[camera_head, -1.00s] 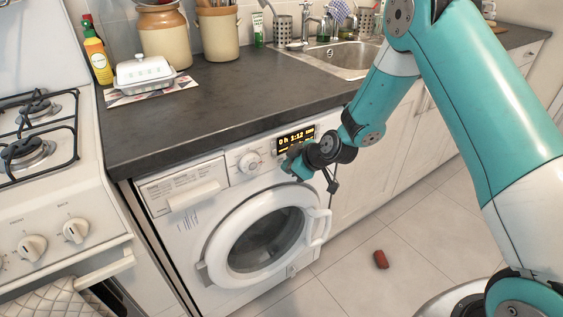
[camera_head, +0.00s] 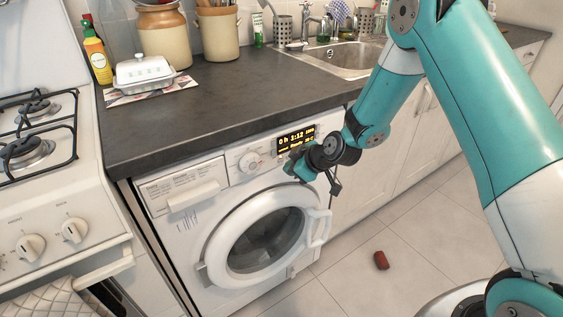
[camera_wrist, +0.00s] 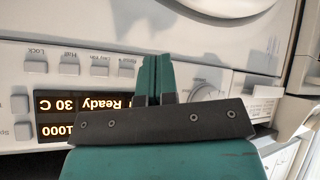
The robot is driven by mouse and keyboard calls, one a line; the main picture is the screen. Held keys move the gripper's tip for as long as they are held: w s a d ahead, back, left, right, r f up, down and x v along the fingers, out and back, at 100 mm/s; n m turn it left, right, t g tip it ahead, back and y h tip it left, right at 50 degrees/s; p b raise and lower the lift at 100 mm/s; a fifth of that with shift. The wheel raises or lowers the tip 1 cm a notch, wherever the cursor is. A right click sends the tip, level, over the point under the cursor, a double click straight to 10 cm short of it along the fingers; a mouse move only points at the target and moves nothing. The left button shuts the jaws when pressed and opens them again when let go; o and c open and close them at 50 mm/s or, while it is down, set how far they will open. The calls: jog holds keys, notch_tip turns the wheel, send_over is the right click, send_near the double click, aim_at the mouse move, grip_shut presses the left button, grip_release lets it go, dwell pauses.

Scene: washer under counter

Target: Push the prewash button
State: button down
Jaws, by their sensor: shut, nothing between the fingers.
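The white washing machine (camera_head: 175,229) stands under the counter with its door closed. Its lit display (camera_head: 296,139) and round dial (camera_head: 250,161) are on the top panel. In the wrist view the panel is upside down, with a row of small grey buttons beside the display (camera_wrist: 82,104). The button closest to my fingers (camera_wrist: 126,72) has a small label that I cannot read surely; it may be prewash. My gripper (camera_wrist: 157,60) is shut and empty, its fingertips in front of the panel between that button and the dial. I cannot tell whether they touch the panel. In the head view my gripper (camera_head: 289,168) is just below the display.
The dark counter (camera_head: 225,93) overhangs the panel. The white door ring (camera_head: 212,241) sits below my gripper. A gas stove (camera_head: 40,190) stands at the left. A red cylinder (camera_head: 381,260) lies on the otherwise clear tiled floor (camera_head: 425,235).

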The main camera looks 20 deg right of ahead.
jog(key=s+d+b, duration=0.2)
jog(key=s, duration=0.3)
jog(key=shift+s, duration=0.35)
jog(key=shift+a+r, duration=0.1)
